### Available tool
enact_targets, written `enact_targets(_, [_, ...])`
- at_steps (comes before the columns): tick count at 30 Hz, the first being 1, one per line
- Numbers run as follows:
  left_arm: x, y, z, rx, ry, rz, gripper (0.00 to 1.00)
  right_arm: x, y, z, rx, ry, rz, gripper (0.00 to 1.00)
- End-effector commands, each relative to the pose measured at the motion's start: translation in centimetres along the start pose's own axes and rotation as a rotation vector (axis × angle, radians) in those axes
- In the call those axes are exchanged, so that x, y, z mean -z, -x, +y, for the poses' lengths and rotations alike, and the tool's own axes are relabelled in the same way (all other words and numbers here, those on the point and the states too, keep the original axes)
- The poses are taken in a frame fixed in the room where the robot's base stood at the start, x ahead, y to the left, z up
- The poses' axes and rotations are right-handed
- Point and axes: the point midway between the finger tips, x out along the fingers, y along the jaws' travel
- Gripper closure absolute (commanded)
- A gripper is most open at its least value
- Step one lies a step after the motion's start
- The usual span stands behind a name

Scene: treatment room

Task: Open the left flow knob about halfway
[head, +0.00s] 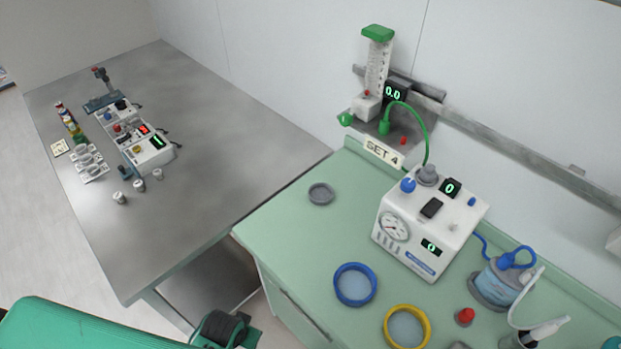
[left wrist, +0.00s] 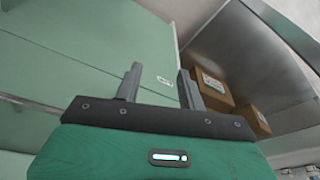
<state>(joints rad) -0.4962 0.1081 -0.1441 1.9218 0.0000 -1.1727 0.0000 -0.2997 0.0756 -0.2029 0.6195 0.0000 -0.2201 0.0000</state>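The flowmeter (head: 376,70) is a clear upright tube with a green cap, mounted on the wall rail at the back of the green counter. A green knob (head: 346,119) sticks out at the left of its base. A small display (head: 393,92) beside the tube reads 0.0. A green hose runs from a green fitting (head: 384,127) down to the white machine. My left gripper (left wrist: 160,78) is open and empty in the left wrist view, its two fingers apart in front of pale green cabinet panels. It is well away from the knob. My right gripper is in neither view.
The white machine (head: 428,226) with a gauge stands on the green counter (head: 290,222) near blue and yellow rings (head: 355,285). A "SET 4" label (head: 384,152) sits below the flowmeter. The steel table (head: 200,190) is left. Cardboard boxes (left wrist: 215,96) sit on a shelf.

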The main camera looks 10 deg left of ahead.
Motion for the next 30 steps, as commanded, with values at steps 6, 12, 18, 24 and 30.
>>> enact_targets(6, [2.6,8.4,-0.1,-0.001,-0.003,0.028,0.6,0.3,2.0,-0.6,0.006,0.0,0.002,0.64])
enact_targets(12, [6.2,14.6,1.2,-0.045,-0.073,0.054,0.6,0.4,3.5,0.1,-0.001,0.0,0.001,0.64])
enact_targets(18, [9.9,14.7,3.5,-0.112,-0.197,0.064,0.6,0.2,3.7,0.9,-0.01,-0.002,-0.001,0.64])
enact_targets(24, [14.4,14.0,6.1,-0.183,-0.355,0.078,0.6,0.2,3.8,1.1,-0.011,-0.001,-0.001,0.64])
enact_targets(30, [20.7,13.6,9.5,-0.259,-0.589,0.095,0.6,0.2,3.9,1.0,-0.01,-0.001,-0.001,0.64])
